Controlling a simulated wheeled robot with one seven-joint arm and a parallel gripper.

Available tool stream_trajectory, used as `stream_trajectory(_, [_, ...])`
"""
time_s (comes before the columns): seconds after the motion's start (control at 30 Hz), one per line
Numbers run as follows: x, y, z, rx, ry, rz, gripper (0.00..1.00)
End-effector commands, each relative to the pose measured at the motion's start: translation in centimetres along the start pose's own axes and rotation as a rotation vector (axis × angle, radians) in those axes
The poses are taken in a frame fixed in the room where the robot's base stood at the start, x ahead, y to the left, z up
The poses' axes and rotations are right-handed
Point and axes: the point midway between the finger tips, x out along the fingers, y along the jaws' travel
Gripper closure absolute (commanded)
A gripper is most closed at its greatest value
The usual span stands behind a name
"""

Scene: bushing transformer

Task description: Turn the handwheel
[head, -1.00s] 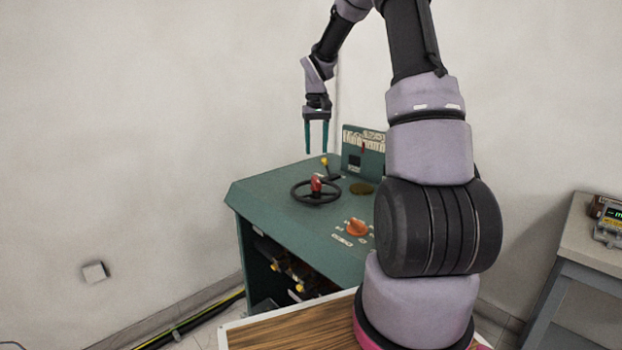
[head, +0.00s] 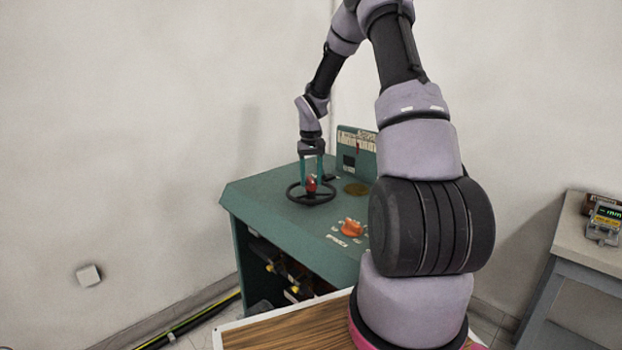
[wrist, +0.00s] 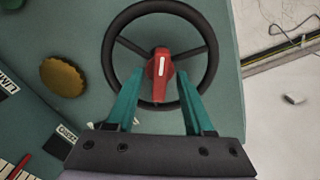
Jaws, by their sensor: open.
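The handwheel (head: 311,199) is a black ring with spokes and a red centre piece (head: 311,183), lying flat on the green cabinet top. In the wrist view the handwheel (wrist: 209,62) fills the upper middle, and its red centre piece (wrist: 161,72) has a white mark. My gripper (head: 312,181) points down over the wheel in the head view. Its two teal fingers are apart in the wrist view (wrist: 158,84), with the red piece between or just beyond their tips. I cannot tell whether they touch it.
An orange knob (head: 351,228) sits on the green cabinet (head: 260,197) nearer me. A brass-coloured cap (wrist: 63,76) is left of the wheel in the wrist view. An upright panel (head: 354,150) stands at the back. A side table (head: 571,227) with a meter (head: 604,222) is at right.

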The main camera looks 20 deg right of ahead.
Motion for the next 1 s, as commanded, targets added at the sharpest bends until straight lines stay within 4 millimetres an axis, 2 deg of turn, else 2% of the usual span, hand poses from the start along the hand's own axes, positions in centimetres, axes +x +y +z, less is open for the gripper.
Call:
stream_trajectory(0.07, [-0.01, 0.0, 0.0, 0.0, 0.0, 0.0, 0.47])
stream_trajectory(0.17, [-0.02, 0.0, 0.0, 0.0, 0.0, 0.0, 0.82])
stream_trajectory(0.2, [-0.02, 0.0, 0.0, 0.0, 0.0, 0.0, 0.97])
stream_trajectory(0.23, [-0.03, 0.0, 0.0, 0.0, 0.0, 0.0, 1.0])
stream_trajectory(1.0, [-0.07, 0.01, -0.01, 0.0, 0.0, 0.0, 1.0])
